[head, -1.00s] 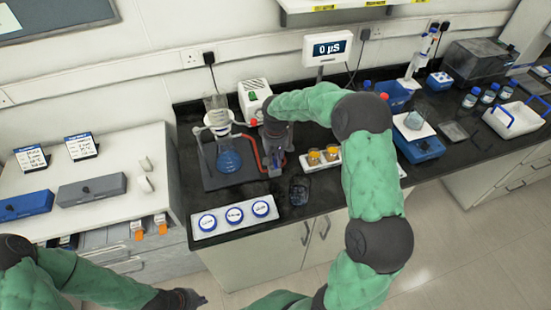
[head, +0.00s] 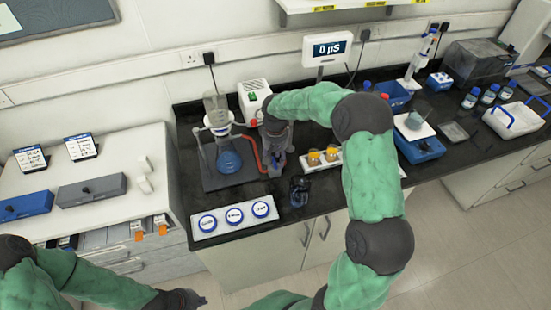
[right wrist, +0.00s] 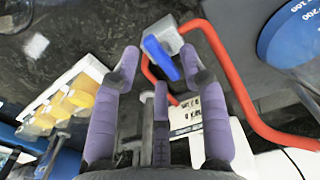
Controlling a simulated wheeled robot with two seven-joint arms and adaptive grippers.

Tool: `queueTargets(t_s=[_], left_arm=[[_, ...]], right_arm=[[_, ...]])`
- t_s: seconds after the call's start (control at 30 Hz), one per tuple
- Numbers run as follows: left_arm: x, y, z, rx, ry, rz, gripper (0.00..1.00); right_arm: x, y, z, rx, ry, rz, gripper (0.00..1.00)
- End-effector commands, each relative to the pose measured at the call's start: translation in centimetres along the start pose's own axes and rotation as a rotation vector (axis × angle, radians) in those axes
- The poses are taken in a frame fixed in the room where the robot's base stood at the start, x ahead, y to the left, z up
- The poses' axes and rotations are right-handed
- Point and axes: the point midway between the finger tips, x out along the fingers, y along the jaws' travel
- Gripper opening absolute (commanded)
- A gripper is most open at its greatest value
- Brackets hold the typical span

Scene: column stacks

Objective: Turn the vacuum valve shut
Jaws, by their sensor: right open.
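The vacuum valve has a blue lever handle (right wrist: 162,58) on a grey body (right wrist: 168,34), joined to a red hose (right wrist: 228,75). In the right wrist view the lever lies between the open, purple-padded fingers of my right gripper (right wrist: 160,66), near their tips. I cannot tell whether a finger touches it. In the head view my right gripper (head: 276,163) points down beside the flask stand and mostly hides the valve. My left gripper (head: 192,299) is low at the bottom left, away from the bench, its fingers unclear.
A filter flask (head: 228,160) with blue liquid stands left of my right gripper. A white tray with round dishes (head: 235,217) lies at the front edge.

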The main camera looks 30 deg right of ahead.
Motion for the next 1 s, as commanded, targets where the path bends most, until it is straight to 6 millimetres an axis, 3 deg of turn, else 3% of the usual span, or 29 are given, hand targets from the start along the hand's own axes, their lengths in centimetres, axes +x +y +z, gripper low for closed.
queueTargets(t_s=[0.53, 0.73, 1.0], left_arm=[[0.0, 0.0, 0.0, 0.000, 0.000, 0.000, 0.00], [0.0, 0.0, 0.0, 0.000, 0.000, 0.000, 0.00], [0.0, 0.0, 0.0, 0.000, 0.000, 0.000, 0.00]], right_arm=[[-9.7, 0.0, -0.1, 0.001, 0.005, -0.001, 0.44], [-11.2, 0.0, 0.0, 0.000, 0.002, 0.000, 0.44], [-11.5, 0.0, 0.0, 0.000, 0.002, 0.000, 0.44]])
